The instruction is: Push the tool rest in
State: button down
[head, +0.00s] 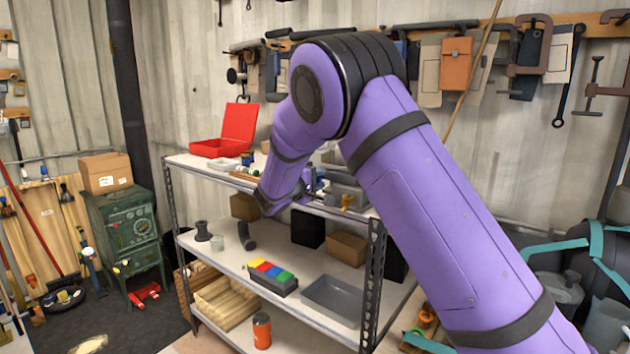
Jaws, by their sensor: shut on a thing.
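My purple arm reaches over the top shelf of the metal rack. My gripper (308,190) is small and dark at the end of the wrist, low over the front edge of that shelf. It is shut on the tool rest, whose outline I cannot separate from the gripper and the parts around it. Grey machine parts (345,190) and a small yellow piece (348,201) are just right of the gripper. The fingertips and how far the tool rest sticks out are too small and partly covered to tell.
The shelf below holds a grey tray (333,300), coloured blocks (271,275) and boxes. The rack's front post (373,285) stands right of the gripper.

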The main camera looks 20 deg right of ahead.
jog(key=c, duration=0.9)
grip_release()
jog(key=shift+w+d, duration=0.1)
jog(key=shift+d, duration=0.15)
jog(key=shift+a, duration=0.1)
jog(key=v, duration=1)
jog(key=shift+s+a, duration=0.2)
jog(key=shift+a, duration=0.1)
